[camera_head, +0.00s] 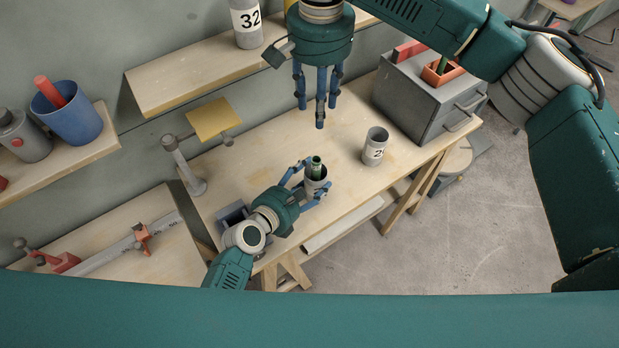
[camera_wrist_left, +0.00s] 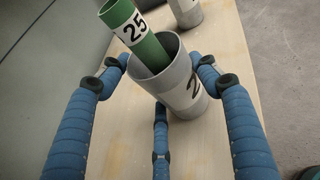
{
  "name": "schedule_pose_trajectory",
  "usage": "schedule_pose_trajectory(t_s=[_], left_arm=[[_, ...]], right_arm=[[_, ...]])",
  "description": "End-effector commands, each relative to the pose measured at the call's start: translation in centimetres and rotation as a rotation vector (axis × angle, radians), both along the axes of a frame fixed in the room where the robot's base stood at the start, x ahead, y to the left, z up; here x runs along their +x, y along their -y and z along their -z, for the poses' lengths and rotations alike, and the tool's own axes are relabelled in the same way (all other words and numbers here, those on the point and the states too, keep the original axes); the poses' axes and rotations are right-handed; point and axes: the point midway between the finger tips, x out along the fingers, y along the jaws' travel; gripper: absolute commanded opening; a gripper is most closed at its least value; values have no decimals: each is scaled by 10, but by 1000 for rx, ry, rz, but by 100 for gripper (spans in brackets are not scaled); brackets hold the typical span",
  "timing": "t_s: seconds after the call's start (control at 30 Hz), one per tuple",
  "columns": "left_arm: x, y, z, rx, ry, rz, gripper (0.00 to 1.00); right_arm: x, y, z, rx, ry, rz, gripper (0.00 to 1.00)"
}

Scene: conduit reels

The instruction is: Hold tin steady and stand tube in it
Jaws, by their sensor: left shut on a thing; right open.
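A grey tin (camera_head: 316,186) stands on the workbench (camera_head: 270,150). It also shows in the left wrist view (camera_wrist_left: 185,90), with part of a dark number on its side. A green tube (camera_head: 316,164) with a white band marked 25 is inside the tin; in the left wrist view the tube (camera_wrist_left: 138,38) leans to the left against the rim. My left gripper (camera_head: 308,183) is shut on the tin, its blue fingers around the wall. My right gripper (camera_head: 320,98) is open and empty, pointing down above the back of the bench, apart from the tube.
A second grey tin (camera_head: 375,146) with a number stands to the right on the bench. A grey drawer box (camera_head: 412,100) with an orange holder (camera_head: 441,72) is at the right end. A yellow plate on a stand (camera_head: 213,118) is at the back left. Shelves line the wall.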

Motion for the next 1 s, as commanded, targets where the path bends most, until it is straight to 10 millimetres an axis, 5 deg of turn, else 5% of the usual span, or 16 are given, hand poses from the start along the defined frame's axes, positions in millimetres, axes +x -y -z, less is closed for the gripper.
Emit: schedule_pose_trajectory(t_s=[0.17, 0.2, 0.3, 0.67, 1.0], left_arm=[[0, 0, 0, 1, -1, 0, 36], [0, 0, 0, 1, -1, 0, 66], [0, 0, 0, 0, 0, 0, 84], [-3, -2, -1, 0, 0, 0, 84], [-52, -32, -24, 1, -2, 0, 84]], right_arm=[[0, 0, 0, 0, 0, 0, 40], [0, 0, 0, 0, 0, 0, 40], [0, 0, 0, 0, 0, 0, 40], [0, 0, 0, 0, 0, 0, 40], [0, 0, 0, 0, 0, 0, 40]])
